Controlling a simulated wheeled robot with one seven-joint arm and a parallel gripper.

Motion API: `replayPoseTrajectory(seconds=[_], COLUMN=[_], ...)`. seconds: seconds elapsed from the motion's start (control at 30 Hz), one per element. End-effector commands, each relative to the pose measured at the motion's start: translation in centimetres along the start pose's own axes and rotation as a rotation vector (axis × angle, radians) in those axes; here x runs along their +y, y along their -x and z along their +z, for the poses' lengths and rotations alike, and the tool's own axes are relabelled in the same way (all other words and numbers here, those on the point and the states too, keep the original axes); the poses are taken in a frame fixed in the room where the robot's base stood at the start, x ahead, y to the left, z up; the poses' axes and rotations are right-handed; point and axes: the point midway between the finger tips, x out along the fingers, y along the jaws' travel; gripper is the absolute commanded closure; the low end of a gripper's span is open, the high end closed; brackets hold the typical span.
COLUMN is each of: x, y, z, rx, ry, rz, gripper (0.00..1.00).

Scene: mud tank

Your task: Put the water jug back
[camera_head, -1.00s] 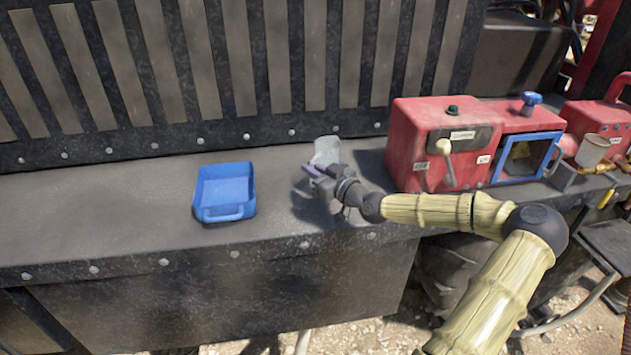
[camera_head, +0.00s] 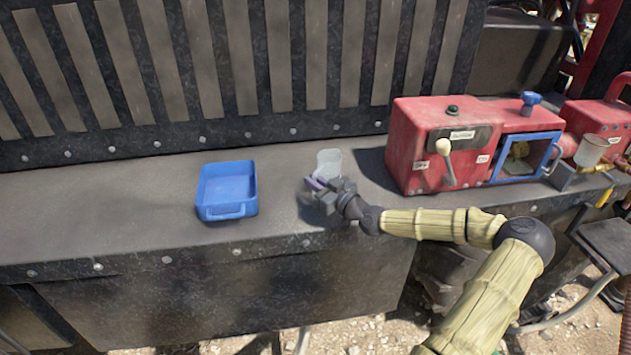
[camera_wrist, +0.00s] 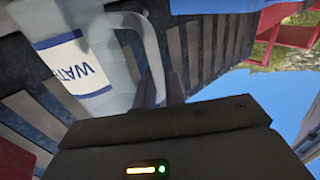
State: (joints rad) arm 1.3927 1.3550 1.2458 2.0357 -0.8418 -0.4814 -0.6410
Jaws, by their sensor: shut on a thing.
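The water jug (camera_head: 329,160) is a translucent pale container above the dark ledge (camera_head: 110,205), between the blue tray and the red machine. It looks about upright in the head view. In the wrist view the jug (camera_wrist: 117,62) fills the upper left, with a white label and blue lettering. My gripper (camera_head: 316,184) is in front of the jug, and its purple fingers (camera_wrist: 160,88) are shut on the jug's handle. The fingers and wrist hide the jug's lower part, so I cannot tell whether its base touches the ledge.
A blue tray (camera_head: 227,211) with a handle lies on the ledge to the left. A red machine (camera_head: 430,158) with a lever and a blue-framed door stands to the right. A clear cup (camera_head: 592,150) is farther right. The ledge's left part is clear.

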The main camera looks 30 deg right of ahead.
Motion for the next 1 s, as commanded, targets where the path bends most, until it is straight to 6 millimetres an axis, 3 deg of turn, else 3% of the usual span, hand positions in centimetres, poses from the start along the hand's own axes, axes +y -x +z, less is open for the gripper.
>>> replayPoseTrajectory(seconds=[0.13, 0.17, 0.27, 0.67, 1.0], x=[0.1, 0.1, 0.1, 0.1, 0.2], y=[0.0, 0.1, 0.1, 0.1, 5.1], z=[0.3, 0.3, 0.2, -0.2, 0.4], rx=[0.001, 0.000, 0.000, 0.000, -0.001], ry=[0.001, 0.000, 0.000, -0.001, 0.002], rz=[0.002, 0.001, 0.002, 0.002, 0.005], gripper=[1.00, 0.87, 0.67, 0.67, 0.67])
